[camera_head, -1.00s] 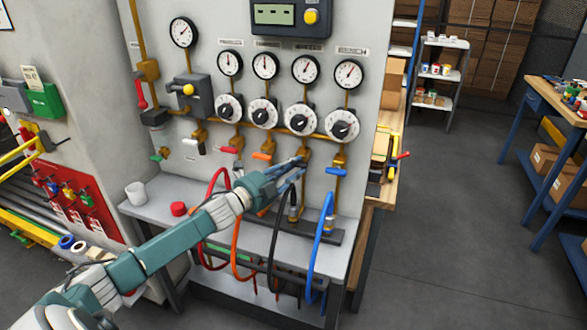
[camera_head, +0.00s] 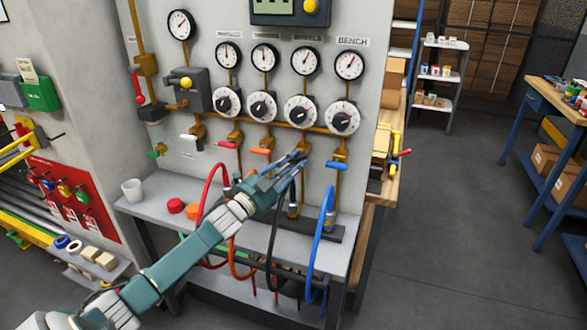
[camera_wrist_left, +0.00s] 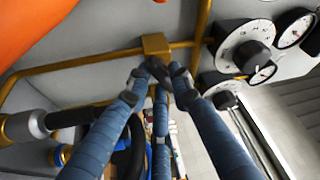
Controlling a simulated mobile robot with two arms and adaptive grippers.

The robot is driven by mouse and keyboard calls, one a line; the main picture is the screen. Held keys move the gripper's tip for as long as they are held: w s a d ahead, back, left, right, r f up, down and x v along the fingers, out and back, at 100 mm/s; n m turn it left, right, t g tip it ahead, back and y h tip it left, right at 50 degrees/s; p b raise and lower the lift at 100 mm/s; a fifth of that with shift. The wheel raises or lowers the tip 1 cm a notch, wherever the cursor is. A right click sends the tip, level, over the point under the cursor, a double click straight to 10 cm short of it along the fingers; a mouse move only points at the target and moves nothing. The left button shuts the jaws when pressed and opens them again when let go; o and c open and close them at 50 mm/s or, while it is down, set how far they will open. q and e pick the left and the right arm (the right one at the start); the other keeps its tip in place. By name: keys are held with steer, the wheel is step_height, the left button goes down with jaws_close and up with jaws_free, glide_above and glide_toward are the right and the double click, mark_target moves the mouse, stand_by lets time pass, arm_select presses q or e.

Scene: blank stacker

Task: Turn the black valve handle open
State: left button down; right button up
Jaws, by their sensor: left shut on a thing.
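My left gripper (camera_head: 302,158) reaches up to the third brass pipe from the left in the row of valves under the dials. Its blue-grey fingers are closed together there, and they also show in the wrist view (camera_wrist_left: 158,75), meeting just below a brass block (camera_wrist_left: 155,44). The black valve handle is mostly hidden by the fingers. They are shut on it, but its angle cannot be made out. A black hose (camera_head: 273,245) hangs below this pipe. My right gripper is not in view.
Beside the gripper are an orange handle (camera_head: 261,151) on the left and a blue handle (camera_head: 337,166) on the right. Dial knobs (camera_head: 300,111) sit just above. Red caps (camera_head: 175,206) and a white cup (camera_head: 132,189) stand on the grey shelf below.

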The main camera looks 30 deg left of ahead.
arm_select(q)
steer(key=shift+w+d+f+n+t+y+b, duration=0.15)
steer(key=shift+n+t+y+b, duration=0.2)
steer(key=shift+n+y, duration=1.7)
steer(key=shift+s+d+n+t+y+b, duration=0.1)
steer(key=shift+d+n+t+y+b, duration=0.2)
steer(key=shift+n, duration=3.3)
steer(key=shift+w+d+f+n+t+y+b, duration=0.1)
steer(key=shift+n+t+y+b, duration=0.25)
steer(key=shift+n+y, duration=1.75)
steer(key=shift+n+h, duration=0.55)
steer(key=shift+n, duration=0.4)
steer(key=c, duration=1.8)
jaws_free()
steer(key=shift+o, duration=1.1)
steer(key=shift+r, duration=0.2)
